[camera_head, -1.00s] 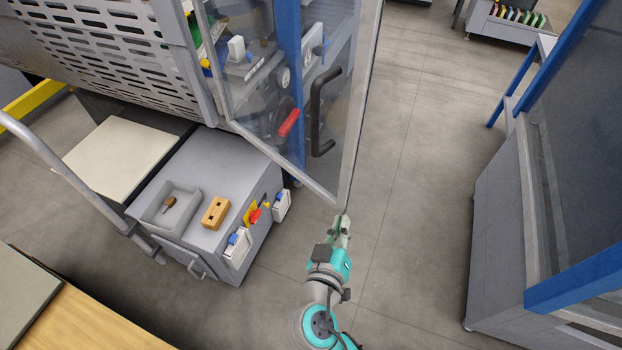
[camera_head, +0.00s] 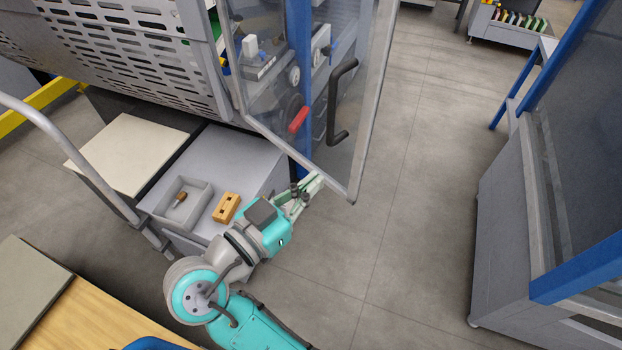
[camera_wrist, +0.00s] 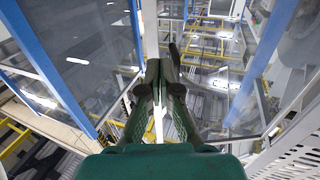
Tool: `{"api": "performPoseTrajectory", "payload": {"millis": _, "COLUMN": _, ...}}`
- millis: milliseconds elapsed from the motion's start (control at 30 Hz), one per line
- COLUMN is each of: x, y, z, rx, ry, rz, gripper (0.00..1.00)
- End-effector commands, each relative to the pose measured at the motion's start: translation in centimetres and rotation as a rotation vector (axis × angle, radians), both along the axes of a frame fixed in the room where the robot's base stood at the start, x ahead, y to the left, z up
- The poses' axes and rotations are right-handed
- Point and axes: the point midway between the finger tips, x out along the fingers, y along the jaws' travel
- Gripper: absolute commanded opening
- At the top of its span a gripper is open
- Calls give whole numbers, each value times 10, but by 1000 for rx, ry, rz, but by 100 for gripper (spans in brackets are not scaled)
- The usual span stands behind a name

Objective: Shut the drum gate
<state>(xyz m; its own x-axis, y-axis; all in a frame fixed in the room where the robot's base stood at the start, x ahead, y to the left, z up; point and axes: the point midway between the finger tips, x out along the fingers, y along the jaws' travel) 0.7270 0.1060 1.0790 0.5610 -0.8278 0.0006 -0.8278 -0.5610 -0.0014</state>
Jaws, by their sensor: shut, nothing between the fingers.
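The drum gate (camera_head: 374,110) is a clear panel in a grey frame, standing swung open from the machine in the head view. A black bar handle (camera_head: 333,105) is on its panel. My gripper (camera_head: 314,182) is shut and empty, close to the gate's bottom rail, left of its lower outer corner. I cannot tell whether it touches the gate. In the wrist view the closed fingertips (camera_wrist: 161,70) point toward a pale upright bar, with a dark handle-like piece just behind them. A red-handled part (camera_head: 298,119) shows through the panel.
A grey cabinet (camera_head: 228,165) below the machine holds a tray (camera_head: 200,187) and a wooden block (camera_head: 226,207). A cart rail (camera_head: 70,150) is at left. A blue-framed machine (camera_head: 500,230) stands at right. The floor between is clear.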

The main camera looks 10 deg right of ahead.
Motion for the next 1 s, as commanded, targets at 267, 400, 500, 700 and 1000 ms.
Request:
{"api": "performPoseTrajectory", "payload": {"millis": 267, "x": 27, "y": -43, "z": 0, "rx": 0, "ry": 1, "rz": -5, "gripper": 0}}
{"api": "performPoseTrajectory", "payload": {"millis": 400, "x": 41, "y": -63, "z": 0, "rx": -1, "ry": 1, "rz": -5, "gripper": 0}}
{"api": "performPoseTrajectory", "payload": {"millis": 500, "x": 49, "y": -75, "z": 0, "rx": -1, "ry": 1, "rz": -4, "gripper": 0}}
{"api": "performPoseTrajectory", "payload": {"millis": 700, "x": 61, "y": -90, "z": 0, "rx": -1, "ry": 1, "rz": -1, "gripper": 0}}
{"api": "performPoseTrajectory", "payload": {"millis": 1000, "x": 65, "y": -95, "z": 0, "rx": -1, "ry": 1, "rz": 2, "gripper": 0}}
